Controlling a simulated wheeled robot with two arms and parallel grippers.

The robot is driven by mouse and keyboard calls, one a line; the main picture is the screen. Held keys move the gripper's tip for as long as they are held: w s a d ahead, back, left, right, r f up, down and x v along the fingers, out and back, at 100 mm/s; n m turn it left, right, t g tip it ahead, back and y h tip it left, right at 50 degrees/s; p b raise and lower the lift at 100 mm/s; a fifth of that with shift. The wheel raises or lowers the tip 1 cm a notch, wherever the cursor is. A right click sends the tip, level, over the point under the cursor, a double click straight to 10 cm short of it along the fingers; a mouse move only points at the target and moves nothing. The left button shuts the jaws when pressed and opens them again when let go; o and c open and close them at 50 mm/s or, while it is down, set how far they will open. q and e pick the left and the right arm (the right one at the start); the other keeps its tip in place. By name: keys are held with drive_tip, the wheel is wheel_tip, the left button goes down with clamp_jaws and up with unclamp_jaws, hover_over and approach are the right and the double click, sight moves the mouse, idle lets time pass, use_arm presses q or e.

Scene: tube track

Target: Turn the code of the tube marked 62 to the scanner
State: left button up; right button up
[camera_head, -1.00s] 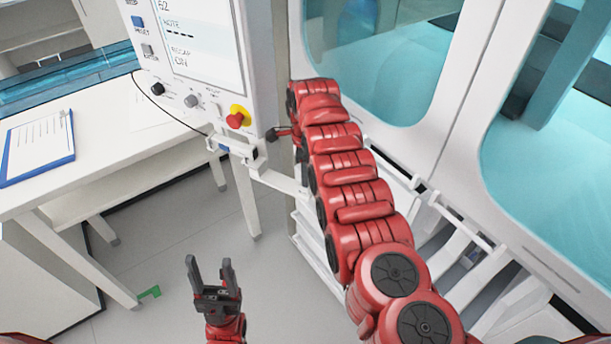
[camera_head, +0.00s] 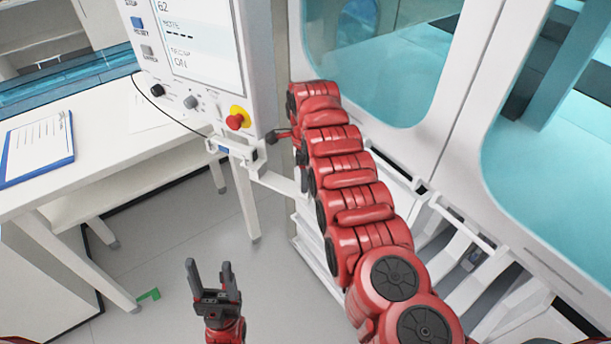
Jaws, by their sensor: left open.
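The white machine panel with a screen (camera_head: 197,40) at the upper left shows "62" at its top. My left gripper (camera_head: 209,268) is open and empty above the floor at the lower middle. My right arm reaches up from the lower right to the right side of the panel. The right gripper (camera_head: 279,134) is mostly hidden behind the arm; only a small dark part shows beside the panel's lower right corner. I cannot make out a tube marked 62, its code or the scanner.
A red knob on a yellow base (camera_head: 236,119) sits on the panel near my right gripper. A white desk (camera_head: 95,135) with a clipboard (camera_head: 37,147) stands at the left. White rails (camera_head: 462,222) and glazed cabinet doors (camera_head: 385,70) are at the right. A green piece (camera_head: 149,294) lies on the floor.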

wheel_tip(320, 180, up, 5)
drive_tip(key=shift+r+b, duration=0.1)
drive_tip(key=shift+b, duration=0.85)
wheel_tip(320, 180, up, 4)
drive_tip(key=shift+w+d+f+p, duration=0.1)
drive_tip(key=shift+f+p, duration=0.15)
drive_tip(key=shift+p, duration=0.45)
wheel_tip(320, 180, up, 9)
drive_tip(key=p, duration=0.8)
drive_tip(key=shift+f+p, duration=0.15)
drive_tip(key=shift+p, duration=0.25)
